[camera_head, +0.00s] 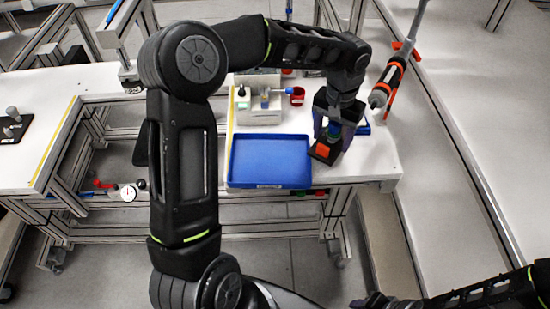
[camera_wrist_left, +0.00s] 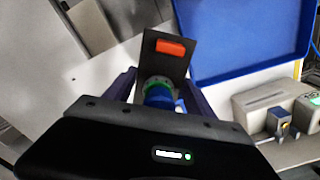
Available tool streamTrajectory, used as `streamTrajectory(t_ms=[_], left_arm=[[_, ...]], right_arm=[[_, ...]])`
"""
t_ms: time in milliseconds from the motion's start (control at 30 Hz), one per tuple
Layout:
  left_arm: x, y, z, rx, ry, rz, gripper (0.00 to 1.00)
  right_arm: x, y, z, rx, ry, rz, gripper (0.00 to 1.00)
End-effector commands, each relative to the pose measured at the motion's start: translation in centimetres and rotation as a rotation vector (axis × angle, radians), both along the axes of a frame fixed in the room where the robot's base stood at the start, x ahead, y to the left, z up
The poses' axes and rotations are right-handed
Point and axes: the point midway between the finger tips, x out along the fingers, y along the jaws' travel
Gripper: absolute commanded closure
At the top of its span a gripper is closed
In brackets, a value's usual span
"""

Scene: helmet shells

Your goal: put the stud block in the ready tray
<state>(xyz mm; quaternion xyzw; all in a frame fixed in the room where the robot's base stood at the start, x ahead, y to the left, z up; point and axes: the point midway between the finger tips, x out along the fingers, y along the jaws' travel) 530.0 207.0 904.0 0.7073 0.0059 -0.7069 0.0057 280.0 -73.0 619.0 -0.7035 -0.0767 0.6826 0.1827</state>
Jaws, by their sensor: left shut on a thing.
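The stud block (camera_head: 322,153) is a dark flat piece with an orange-red patch and a round blue-green part standing on it. My left gripper (camera_head: 334,130) is shut on that blue-green part, just right of the tray. In the left wrist view the block (camera_wrist_left: 164,67) shows beyond my left gripper (camera_wrist_left: 158,95), its fingers on either side. I cannot tell whether the block touches the table. The ready tray (camera_head: 270,184) is blue, shallow and empty; its corner also shows in the left wrist view (camera_wrist_left: 245,77). My right gripper (camera_head: 372,301) is at the bottom edge, its jaws unclear.
Behind the tray stands a pale fixture (camera_head: 258,110) with a red cup (camera_head: 297,95) beside it. A grey and orange tool (camera_head: 388,82) stands at the right. A black plate with grey pegs (camera_head: 13,125) lies on the left table. A blue item is partly hidden behind my gripper.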

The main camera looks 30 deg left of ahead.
Motion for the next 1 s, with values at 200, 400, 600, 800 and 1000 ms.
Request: streamTrajectory(t_ms=[200,400,600,800,1000], left_arm=[[-0.1,2.0,1.9,0.000,-0.005,0.039,1.00],[-1.4,4.8,3.8,0.001,-0.004,0.098,1.00],[-3.9,8.2,6.0,0.002,-0.004,0.210,1.00],[-7.5,11.2,7.3,0.002,-0.002,0.366,1.00],[-10.1,11.9,7.1,0.000,-0.002,0.484,1.00]], right_arm=[[-0.1,0.0,0.9,0.000,0.001,0.002,0.64],[-0.2,0.0,1.8,-0.001,0.004,0.002,0.64],[-0.3,0.0,3.1,-0.003,0.006,0.002,0.64],[-0.4,-0.1,4.2,-0.006,0.010,0.001,0.64],[-0.5,-0.2,4.4,-0.008,0.013,-0.001,0.64]])
